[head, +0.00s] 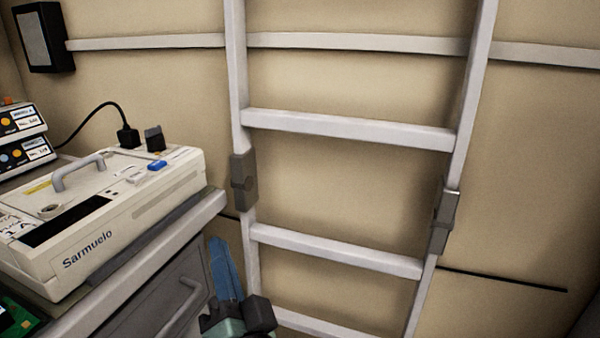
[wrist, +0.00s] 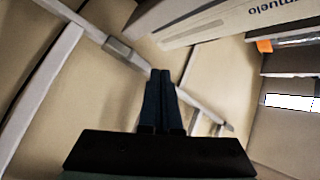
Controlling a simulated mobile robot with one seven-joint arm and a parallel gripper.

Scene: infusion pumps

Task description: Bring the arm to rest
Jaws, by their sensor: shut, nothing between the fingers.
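My gripper shows at the bottom of the head view as a blue finger part (head: 225,270) above a dark and green wrist. It is beside the cabinet's right edge, in front of the ladder's lower left rail. In the wrist view my gripper (wrist: 160,74) points away from the camera, with its two dark fingers together and nothing between them. It touches nothing that I can make out.
A white ladder (head: 350,130) leans at the beige wall, right of my gripper. A dark box (head: 44,38) hangs upper left.

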